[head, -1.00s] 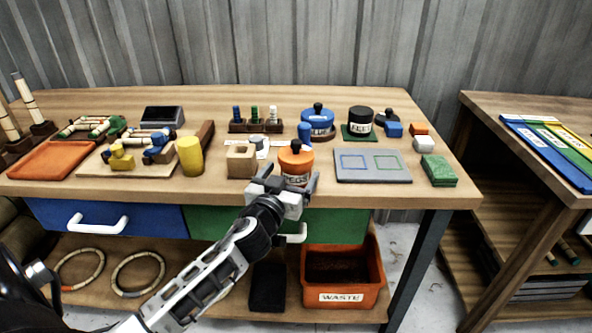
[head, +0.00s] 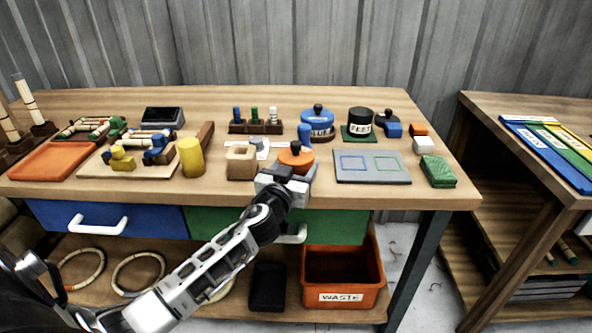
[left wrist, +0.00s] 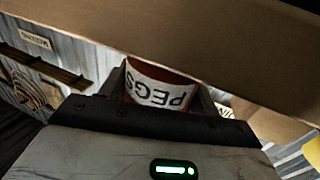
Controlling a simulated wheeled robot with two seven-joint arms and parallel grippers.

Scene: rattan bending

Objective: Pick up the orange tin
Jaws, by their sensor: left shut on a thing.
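The orange tin (head: 295,157) with a dark knob on its lid stands near the front edge of the bench, right of the wooden block with a hole. My left gripper (head: 288,176) comes from the front and covers the tin's lower part in the head view. In the left wrist view the tin's white "PEGS" label (left wrist: 158,90) shows between the fingers, and the gripper is shut on the tin. Whether the tin's base touches the bench is hidden. My right gripper is not in view.
A wooden block (head: 241,163) and yellow cylinder (head: 191,157) stand left of the tin. A blue peg-like piece (head: 305,135) and blue tin (head: 317,124) are behind it. A grey board (head: 372,167) lies to the right. An orange waste bin (head: 343,278) sits below.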

